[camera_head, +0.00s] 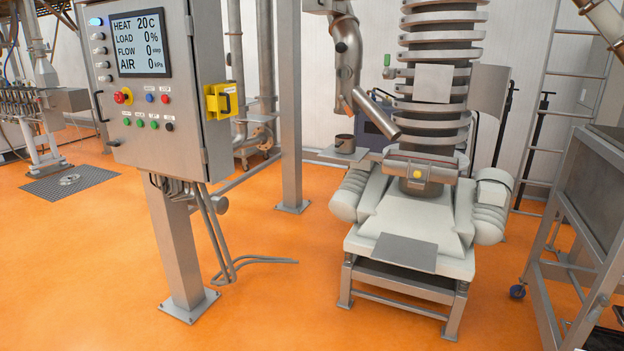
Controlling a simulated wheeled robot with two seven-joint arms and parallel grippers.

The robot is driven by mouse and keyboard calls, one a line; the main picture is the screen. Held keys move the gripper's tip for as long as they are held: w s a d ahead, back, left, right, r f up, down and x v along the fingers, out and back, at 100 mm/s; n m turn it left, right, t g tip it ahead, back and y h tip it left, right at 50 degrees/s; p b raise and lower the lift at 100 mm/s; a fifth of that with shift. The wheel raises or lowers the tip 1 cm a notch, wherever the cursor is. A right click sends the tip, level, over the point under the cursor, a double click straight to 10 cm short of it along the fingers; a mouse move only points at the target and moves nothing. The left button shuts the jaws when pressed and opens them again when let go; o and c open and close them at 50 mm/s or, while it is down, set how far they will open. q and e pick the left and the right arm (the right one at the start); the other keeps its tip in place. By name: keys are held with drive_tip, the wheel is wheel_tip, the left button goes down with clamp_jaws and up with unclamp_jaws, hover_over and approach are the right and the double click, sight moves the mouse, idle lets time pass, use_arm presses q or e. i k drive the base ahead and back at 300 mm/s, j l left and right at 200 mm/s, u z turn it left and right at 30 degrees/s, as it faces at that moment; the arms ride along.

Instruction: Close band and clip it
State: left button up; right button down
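A metal ring that looks like the band (440,172) sits around the bottom of the ribbed spiral column (435,90), just above the pale machine base. A small yellow round part (418,174) shows on its front. It is too small to tell whether this is the clip, or whether the band is open or closed. Neither of my grippers is in view.
A control cabinet (160,110) on a post stands at the left. The pale machine base (400,220) rests on a metal stand (400,278). A steel hopper frame (590,200) stands at the right, with a ladder (560,100) behind. Orange floor (270,305) is clear in front.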

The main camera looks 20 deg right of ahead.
sight(489, 87)
drive_tip(key=i+l+z, duration=0.25)
drive_tip(key=i+z, duration=0.15)
drive_tip(key=i+l+z, duration=0.1)
drive_tip(key=i+z, duration=0.25)
drive_tip(key=i, duration=0.15)
drive_tip(key=i+z, duration=0.4)
drive_tip(key=i+j+z, duration=0.15)
drive_tip(key=i+z, duration=0.25)
drive_tip(key=i, duration=0.1)
